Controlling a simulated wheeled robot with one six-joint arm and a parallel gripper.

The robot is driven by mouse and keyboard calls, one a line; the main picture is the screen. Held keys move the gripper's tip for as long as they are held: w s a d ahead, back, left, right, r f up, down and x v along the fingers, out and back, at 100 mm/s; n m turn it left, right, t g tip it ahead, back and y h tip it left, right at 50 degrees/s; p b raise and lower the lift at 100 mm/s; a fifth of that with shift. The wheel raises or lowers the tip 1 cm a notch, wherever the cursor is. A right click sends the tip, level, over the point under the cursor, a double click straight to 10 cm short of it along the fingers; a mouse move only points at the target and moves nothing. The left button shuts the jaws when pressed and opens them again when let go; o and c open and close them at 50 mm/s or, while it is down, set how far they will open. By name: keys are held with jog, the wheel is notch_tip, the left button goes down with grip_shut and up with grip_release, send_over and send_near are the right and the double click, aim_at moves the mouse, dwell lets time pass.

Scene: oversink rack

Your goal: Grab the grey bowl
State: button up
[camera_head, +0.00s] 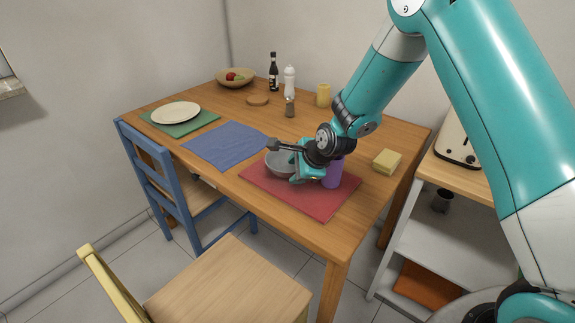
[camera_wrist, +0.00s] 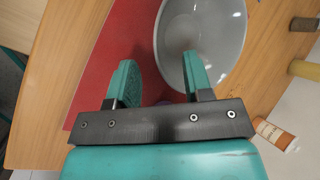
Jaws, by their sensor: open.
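The grey bowl (camera_head: 277,164) sits upright on the red placemat (camera_head: 318,207) near the table's front edge. It also shows large in the wrist view (camera_wrist: 225,45), cut off at the top. My gripper (camera_head: 296,172) is open at the bowl's right side and hides part of it. In the wrist view my gripper (camera_wrist: 160,76) has one finger over the bowl's inside and the other outside it over the red mat. The bowl's rim passes between the fingers as seen. I cannot tell whether either finger touches it.
A purple cup (camera_head: 333,175) stands close beside my gripper on the red mat. A yellow sponge (camera_head: 387,161) lies to the right. A blue mat (camera_head: 226,146) lies bare to the left. Bottles, a yellow cup (camera_head: 323,95) and a fruit bowl (camera_head: 236,80) stand farther back. Chairs flank the table.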

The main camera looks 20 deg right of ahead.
aim_at(291, 173)
jog(key=x, duration=0.3)
jog(key=shift+w+a+f, duration=0.1)
jog(key=shift+w+f, duration=0.1)
jog(key=shift+c, duration=0.2)
grip_shut()
jog(key=shift+r, duration=0.2)
